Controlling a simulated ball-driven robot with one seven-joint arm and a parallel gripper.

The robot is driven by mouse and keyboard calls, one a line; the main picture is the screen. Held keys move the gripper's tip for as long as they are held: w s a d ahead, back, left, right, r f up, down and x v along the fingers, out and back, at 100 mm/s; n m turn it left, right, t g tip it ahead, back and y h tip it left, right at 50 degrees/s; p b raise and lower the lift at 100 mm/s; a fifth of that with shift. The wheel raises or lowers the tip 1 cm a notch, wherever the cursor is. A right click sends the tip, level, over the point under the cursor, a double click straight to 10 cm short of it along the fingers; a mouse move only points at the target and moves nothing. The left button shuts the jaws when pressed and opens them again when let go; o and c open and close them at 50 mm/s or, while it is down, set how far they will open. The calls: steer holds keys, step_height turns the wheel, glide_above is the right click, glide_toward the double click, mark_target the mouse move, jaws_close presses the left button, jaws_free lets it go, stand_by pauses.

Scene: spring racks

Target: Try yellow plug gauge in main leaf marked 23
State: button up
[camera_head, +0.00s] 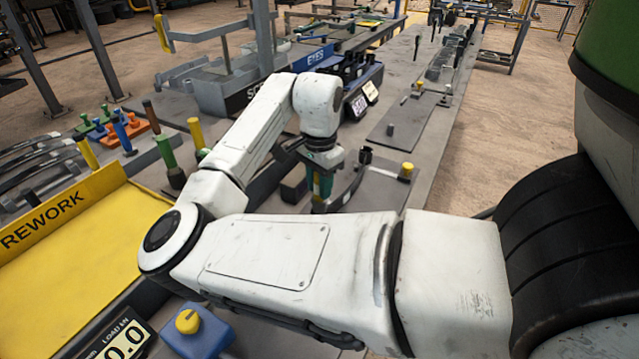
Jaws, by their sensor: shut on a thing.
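My gripper (321,188) points down over the bench in the middle, beside a dark curved leaf (347,190). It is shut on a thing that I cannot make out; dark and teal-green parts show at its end. My forearm hides much of the spot below. I cannot read a 23 on any leaf. Upright yellow-handled pieces stand left of my arm, one at the centre left (195,133) and one nearer the left edge (86,152). A yellow-topped piece (407,169) stands right of the leaf. I cannot tell which of these is the yellow plug gauge.
A yellow REWORK tray (100,262) fills the lower left. Green-handled (165,152) and blue-handled (121,131) pieces stand behind it. A blue box with a yellow knob (197,331) and a load display (120,340) are in front.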

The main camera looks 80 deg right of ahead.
steer(key=shift+f+b, duration=0.65)
steer(key=shift+f, duration=1.05)
stand_by(1.7)
steer(key=shift+r, duration=0.2)
stand_by(0.5)
steer(key=shift+r+p, duration=2.9)
steer(key=shift+p, duration=0.2)
steer(key=shift+r+p, duration=1.95)
steer(key=shift+r, duration=0.05)
